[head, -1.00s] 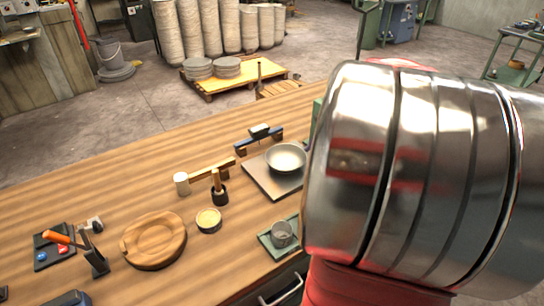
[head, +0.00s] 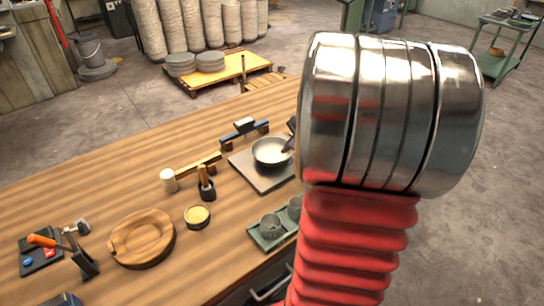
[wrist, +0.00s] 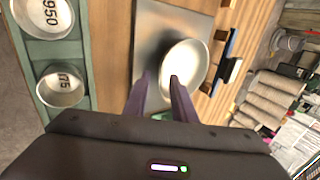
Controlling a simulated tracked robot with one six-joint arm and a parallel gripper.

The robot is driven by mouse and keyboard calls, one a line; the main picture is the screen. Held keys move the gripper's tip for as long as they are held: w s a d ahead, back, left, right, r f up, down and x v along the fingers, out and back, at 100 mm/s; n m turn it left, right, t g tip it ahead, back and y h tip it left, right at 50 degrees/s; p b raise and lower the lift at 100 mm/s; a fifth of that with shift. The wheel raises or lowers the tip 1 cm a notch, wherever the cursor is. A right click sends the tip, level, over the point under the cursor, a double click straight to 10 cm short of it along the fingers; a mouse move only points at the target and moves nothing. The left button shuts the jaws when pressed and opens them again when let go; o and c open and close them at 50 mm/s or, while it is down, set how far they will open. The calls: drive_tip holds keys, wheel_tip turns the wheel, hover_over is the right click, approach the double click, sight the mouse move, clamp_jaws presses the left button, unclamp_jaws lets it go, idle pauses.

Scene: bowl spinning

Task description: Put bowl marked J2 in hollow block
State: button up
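A pale round bowl (head: 270,152) stands on a square metal plate (head: 258,180) at the table's far right; it also shows in the wrist view (wrist: 187,62). No J2 mark is readable on it. My gripper (wrist: 161,76) is open, its two purple fingers apart near the bowl's rim. One fingertip overlaps the bowl's inside and the other lies outside the rim; I cannot tell if they touch it. In the head view, my gripper (head: 289,146) is mostly hidden behind my arm. A round wooden block with a shallow hollow (head: 142,238) lies at the table's left front.
A green tray (head: 257,240) holds two grey cups near the front edge; the wrist view shows marks on them, one reading 950 (wrist: 43,14). A small yellow-filled dish (head: 197,216), a dark pot with a wooden handle (head: 206,188) and a white cylinder (head: 168,180) stand between bowl and block.

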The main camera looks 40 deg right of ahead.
drive_tip(key=shift+x, duration=2.35)
clamp_jaws()
